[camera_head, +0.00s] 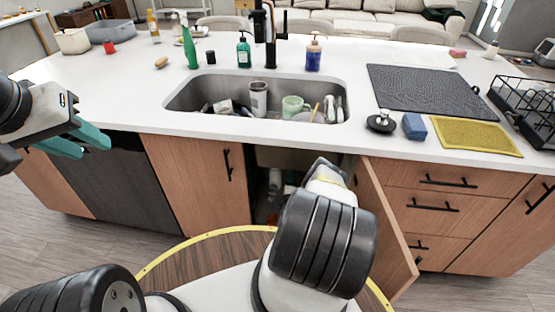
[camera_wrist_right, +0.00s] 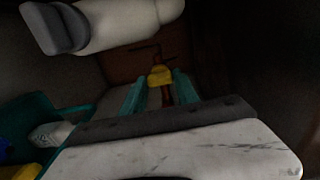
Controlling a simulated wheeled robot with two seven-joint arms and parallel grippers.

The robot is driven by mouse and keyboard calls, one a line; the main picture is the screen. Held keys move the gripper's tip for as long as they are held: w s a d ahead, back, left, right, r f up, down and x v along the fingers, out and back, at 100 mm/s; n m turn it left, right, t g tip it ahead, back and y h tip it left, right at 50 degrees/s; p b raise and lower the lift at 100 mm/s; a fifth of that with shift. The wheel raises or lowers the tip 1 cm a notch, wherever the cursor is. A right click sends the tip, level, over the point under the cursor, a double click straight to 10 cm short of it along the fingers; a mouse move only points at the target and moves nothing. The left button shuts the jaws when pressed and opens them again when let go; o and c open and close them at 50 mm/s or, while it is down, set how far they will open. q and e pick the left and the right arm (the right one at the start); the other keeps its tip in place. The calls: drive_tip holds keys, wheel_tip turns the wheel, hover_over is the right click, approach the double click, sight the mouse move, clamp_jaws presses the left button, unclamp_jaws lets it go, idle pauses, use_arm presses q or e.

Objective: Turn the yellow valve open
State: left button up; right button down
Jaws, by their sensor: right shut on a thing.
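The yellow valve (camera_wrist_right: 160,75) sits on a reddish-brown pipe inside the dark cabinet in the right wrist view. My right gripper (camera_wrist_right: 160,88) has its teal fingers on either side of the valve and is shut on it. In the head view my right arm reaches into the open cabinet below the sink, and its fingers and the valve are hidden there. My left gripper (camera_head: 92,143) is over the counter's front edge at the left, with its teal fingers apart and nothing between them.
The cabinet door (camera_head: 382,225) stands open right of my right arm. A pale cylindrical pipe (camera_wrist_right: 120,22) crosses above the gripper in the wrist view. A teal container (camera_wrist_right: 45,118) is at the left inside. The sink (camera_head: 181,98) above holds cups.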

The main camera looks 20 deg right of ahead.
drive_tip(key=c, duration=0.9)
unclamp_jaws()
drive_tip(key=v, duration=0.8)
drive_tip(key=shift+d, duration=0.1)
